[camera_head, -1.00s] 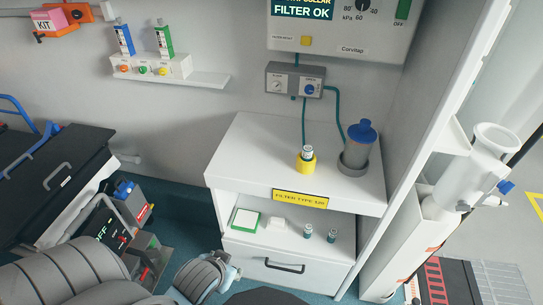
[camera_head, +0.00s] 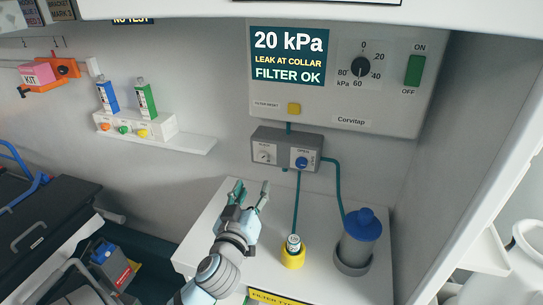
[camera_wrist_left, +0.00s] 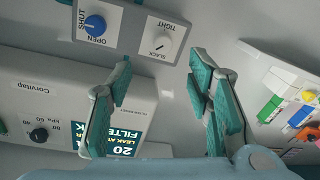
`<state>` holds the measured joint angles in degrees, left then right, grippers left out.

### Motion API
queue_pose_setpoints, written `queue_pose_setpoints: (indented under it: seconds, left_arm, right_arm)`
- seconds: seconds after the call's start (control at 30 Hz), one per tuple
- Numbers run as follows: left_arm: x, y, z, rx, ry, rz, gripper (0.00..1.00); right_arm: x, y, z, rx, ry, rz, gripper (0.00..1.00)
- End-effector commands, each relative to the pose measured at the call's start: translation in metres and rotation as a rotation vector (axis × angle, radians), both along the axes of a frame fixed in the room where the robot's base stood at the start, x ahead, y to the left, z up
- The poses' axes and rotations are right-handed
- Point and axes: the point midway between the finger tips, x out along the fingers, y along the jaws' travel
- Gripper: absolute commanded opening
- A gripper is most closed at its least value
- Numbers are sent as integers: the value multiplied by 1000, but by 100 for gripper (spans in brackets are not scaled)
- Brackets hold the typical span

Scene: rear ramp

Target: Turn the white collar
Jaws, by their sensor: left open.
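The white collar (camera_head: 264,157) is a small round dial on the left half of a grey valve block below the wall panel. In the left wrist view the collar (camera_wrist_left: 163,42) lies between SLACK and TIGHT labels, and its dark mark slants between them. A blue knob (camera_head: 302,162) sits to its right on the same block. My left gripper (camera_head: 250,192) is open and empty, just below and in front of the collar. In the wrist view its open teal fingers (camera_wrist_left: 160,80) stand either side of the collar's line, apart from it. My right gripper is not in view.
The panel screen (camera_head: 289,56) reads 20 kPa, LEAK AT COLLAR, FILTER OK. A teal hose runs down to a yellow-based fitting (camera_head: 293,257), and another to a blue-topped canister (camera_head: 361,235) on the white cabinet top.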

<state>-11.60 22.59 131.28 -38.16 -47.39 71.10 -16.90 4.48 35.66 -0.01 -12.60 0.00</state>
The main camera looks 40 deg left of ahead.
Motion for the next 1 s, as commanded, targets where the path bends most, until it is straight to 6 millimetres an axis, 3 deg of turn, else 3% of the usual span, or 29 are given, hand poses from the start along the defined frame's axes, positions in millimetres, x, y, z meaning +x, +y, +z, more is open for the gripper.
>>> queue_pose_setpoints:
  seconds: [0.27,0.5,0.87,1.0]
  left_arm:
    - [64,30,1,1,1,4,46]
    - [113,52,-1,0,2,2,46]
    - [123,57,-2,0,3,0,46]
    - [123,57,-2,0,3,0,27]
  right_arm:
    - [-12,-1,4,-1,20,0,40]
    - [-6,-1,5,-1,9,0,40]
    - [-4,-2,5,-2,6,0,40]
    - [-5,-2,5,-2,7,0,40]
